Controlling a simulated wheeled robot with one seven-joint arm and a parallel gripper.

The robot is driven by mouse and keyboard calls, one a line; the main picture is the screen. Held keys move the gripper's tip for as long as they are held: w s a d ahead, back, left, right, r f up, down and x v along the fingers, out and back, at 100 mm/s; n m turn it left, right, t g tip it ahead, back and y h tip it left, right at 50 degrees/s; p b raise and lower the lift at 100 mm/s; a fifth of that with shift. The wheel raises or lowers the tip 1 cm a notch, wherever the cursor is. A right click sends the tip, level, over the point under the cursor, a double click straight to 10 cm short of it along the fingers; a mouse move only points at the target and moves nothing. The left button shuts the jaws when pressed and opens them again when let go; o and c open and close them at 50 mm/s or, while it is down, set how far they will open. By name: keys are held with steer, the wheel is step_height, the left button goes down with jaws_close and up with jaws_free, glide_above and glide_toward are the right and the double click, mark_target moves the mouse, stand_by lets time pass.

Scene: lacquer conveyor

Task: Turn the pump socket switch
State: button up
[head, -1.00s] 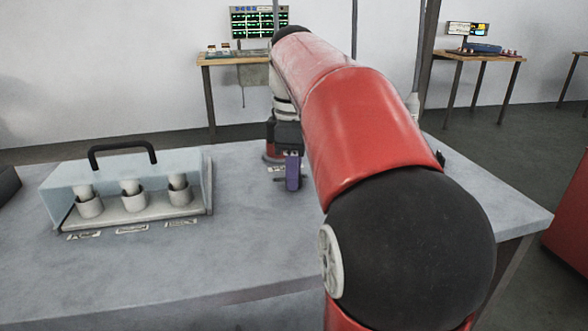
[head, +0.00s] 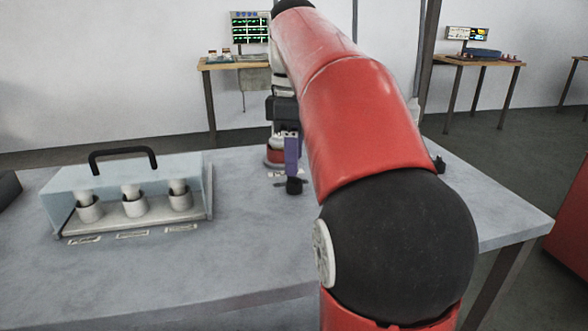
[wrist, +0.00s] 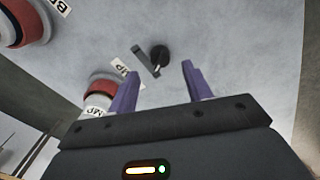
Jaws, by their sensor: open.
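The switch shows in the wrist view as a dark round knob (wrist: 159,55) beside a short grey bar (wrist: 144,60). A white label (wrist: 119,67), partly hidden and ending in "P", lies beside it. A red-and-white socket (wrist: 100,86) is at the left, partly behind a finger. My gripper (wrist: 158,78) is open, its two purple fingers apart and nothing between them. The knob lies just beyond the fingertips, between their lines. In the head view the dark knob (head: 294,186) stands on the table just below my purple finger (head: 291,153); my arm hides the rest.
A clear case (head: 60,190) with a black handle and three pale cylinders stands on the grey table (head: 235,240) at the left. Another red-and-white socket (wrist: 22,25) is at the wrist view's upper left. The table between case and switch is clear.

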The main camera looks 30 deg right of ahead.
steer(key=shift+r, duration=1.6)
